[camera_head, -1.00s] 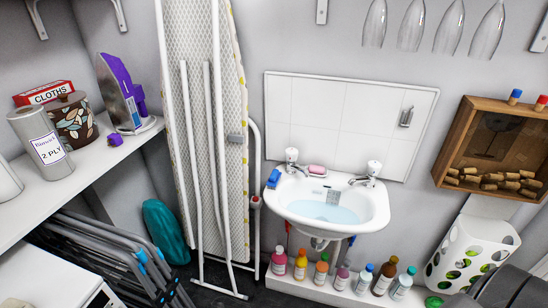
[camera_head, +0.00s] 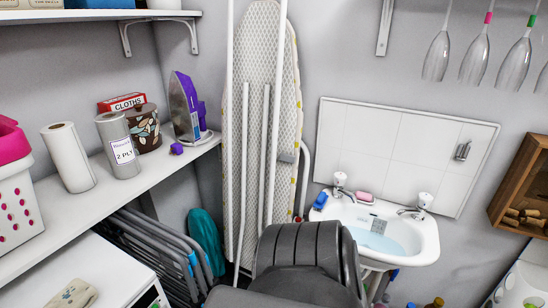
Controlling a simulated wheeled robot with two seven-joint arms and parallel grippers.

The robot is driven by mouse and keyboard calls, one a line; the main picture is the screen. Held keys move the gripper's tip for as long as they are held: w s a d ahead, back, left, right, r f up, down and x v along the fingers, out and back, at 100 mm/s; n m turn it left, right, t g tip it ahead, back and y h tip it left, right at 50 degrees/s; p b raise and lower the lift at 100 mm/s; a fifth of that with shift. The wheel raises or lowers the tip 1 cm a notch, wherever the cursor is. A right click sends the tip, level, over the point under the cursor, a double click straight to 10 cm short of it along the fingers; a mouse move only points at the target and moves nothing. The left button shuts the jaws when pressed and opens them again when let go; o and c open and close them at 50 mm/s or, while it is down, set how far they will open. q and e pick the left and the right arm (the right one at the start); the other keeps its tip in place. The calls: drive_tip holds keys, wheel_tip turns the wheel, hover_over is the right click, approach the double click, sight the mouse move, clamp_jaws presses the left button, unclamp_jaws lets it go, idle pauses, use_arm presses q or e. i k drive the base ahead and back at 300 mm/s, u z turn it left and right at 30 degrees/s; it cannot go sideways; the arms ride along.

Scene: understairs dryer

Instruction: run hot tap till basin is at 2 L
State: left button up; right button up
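The white basin (camera_head: 425,235) is fixed to the wall right of centre and holds pale bluish water (camera_head: 375,240). A small grey patch (camera_head: 378,226) shows at its back wall; any level mark is too small to read. Two chrome taps with white heads stand on its back rim: the left tap (camera_head: 340,183) and the right tap (camera_head: 417,205). I cannot tell which is hot, and no stream shows clearly. A dark grey part, apparently of my own arm, stands in front of the basin's lower left. No gripper fingers are visible.
A blue sponge (camera_head: 321,200) and a pink soap (camera_head: 364,197) lie on the basin rim. A white tiled splashback (camera_head: 395,150) is behind. An ironing board (camera_head: 262,120) leans at the left. Glasses (camera_head: 475,60) hang above right. Bottles stand partly hidden below the basin.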

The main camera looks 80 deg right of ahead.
sight(340, 178)
drive_tip(key=u, duration=0.05)
drive_tip(key=k, duration=0.85)
drive_tip(key=z, duration=1.7)
drive_tip(key=i, duration=0.5)
drive_tip(key=u, duration=0.05)
